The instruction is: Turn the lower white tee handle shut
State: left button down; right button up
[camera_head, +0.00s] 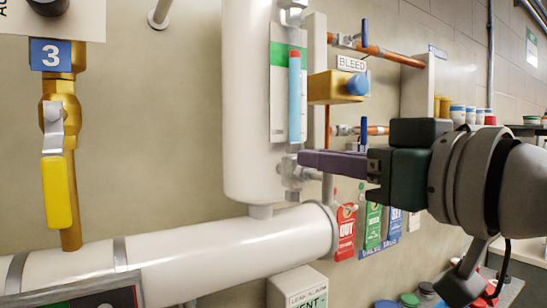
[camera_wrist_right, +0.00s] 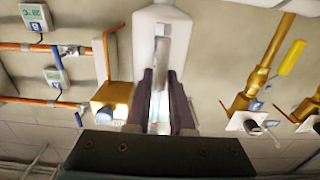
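The lower gauge fitting (camera_head: 291,177) is a small grey-white valve body at the foot of the sight glass (camera_head: 294,95), on the white vessel (camera_head: 247,100). Its tee handle is small and partly covered by my fingertips, so its angle is unclear. My right gripper (camera_head: 304,160) reaches in from the right, with its dark purple fingertips at this fitting. In the right wrist view the two fingers (camera_wrist_right: 161,90) stand apart, with a pale strip showing between them. I cannot tell whether they touch the handle. My left gripper is not in view.
A brass block with a blue knob (camera_head: 357,84) sits just above my right gripper. Red, green and blue tags (camera_head: 372,225) hang below it. A large white pipe (camera_head: 225,250) runs underneath. A yellow lever valve (camera_head: 57,190) is at the left.

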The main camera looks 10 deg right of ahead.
grip_shut()
jog(key=shift+m, duration=0.3)
jog(key=shift+w+d+r+m+p, duration=0.1)
jog(key=shift+d+m+p, duration=0.05)
jog(key=shift+m+p, duration=0.45)
jog(key=shift+d+r+m+p, duration=0.1)
jog(key=shift+d+m+p, duration=0.05)
jog(key=shift+m+p, duration=0.45)
jog(key=shift+w+d+f+m+p, duration=0.1)
jog(key=shift+d+f+m+p, duration=0.55)
jog(key=shift+m, duration=1.8)
jog(key=shift+w+a+f+m+p, duration=0.15)
jog(key=shift+m+p, duration=1.05)
jog(key=shift+m, duration=1.3)
jog(key=shift+w+d+f+m+p, duration=0.1)
jog(key=shift+d+f+m+p, duration=0.55)
jog(key=shift+m, duration=1.8)
jog(key=shift+a+r, duration=0.15)
jog(key=shift+a, duration=0.25)
